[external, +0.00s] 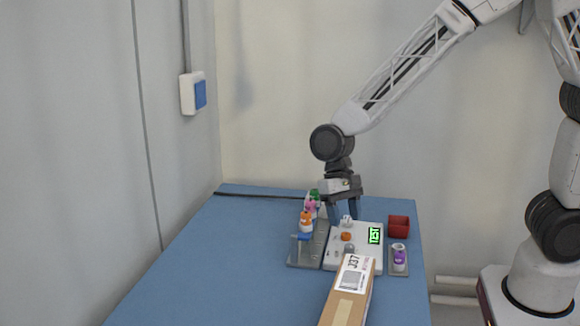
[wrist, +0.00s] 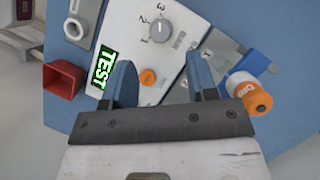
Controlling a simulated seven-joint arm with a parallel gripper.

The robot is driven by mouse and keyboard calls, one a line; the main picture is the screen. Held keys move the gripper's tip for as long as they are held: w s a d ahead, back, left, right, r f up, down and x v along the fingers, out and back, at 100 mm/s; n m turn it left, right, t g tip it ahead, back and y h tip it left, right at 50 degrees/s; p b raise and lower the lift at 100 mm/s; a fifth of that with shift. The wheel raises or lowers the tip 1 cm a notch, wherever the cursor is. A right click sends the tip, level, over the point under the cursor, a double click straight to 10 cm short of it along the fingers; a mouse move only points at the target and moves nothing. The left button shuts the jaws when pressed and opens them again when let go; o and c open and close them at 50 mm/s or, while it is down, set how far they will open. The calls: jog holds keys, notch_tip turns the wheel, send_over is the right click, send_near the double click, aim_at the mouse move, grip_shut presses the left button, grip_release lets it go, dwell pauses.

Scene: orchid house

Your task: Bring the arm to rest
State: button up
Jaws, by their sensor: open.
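My gripper (external: 345,213) hangs pointing down over the far part of a white device (external: 371,257) on the blue table (external: 190,270). In the wrist view my gripper (wrist: 163,76) has its two blue fingers wide apart with nothing held between them. An orange button (wrist: 147,77) shows near the gap between the fingers. The device also carries a numbered dial (wrist: 160,31) and a green display (wrist: 103,67) that reads TEST. In the external view I cannot tell how far the fingertips are above the device.
A cardboard box (external: 345,307) stands in front of the device. The table's left front is clear.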

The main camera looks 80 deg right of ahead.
jog(key=shift+d+r, duration=0.1)
jog(key=shift+r, duration=0.2)
dwell(0.4)
jog(key=s+d+r+n+t+h, duration=0.1)
jog(key=s+d+r+n, duration=0.1)
jog(key=s+r, duration=0.4)
jog(key=s+d+r+n+t+h, duration=0.1)
jog(key=s+r, duration=0.5)
jog(key=s, duration=0.6)
jog(key=s+d+r+n+t+h, duration=0.1)
jog(key=s+d+r+n+t, duration=0.2)
jog(key=s, duration=0.7)
notch_tip(320, 180, up, 4)
jog(key=d+n, duration=0.2)
jog(key=n, duration=0.2)
jog(key=shift+f+h, duration=0.25)
jog(key=shift+h, duration=0.15)
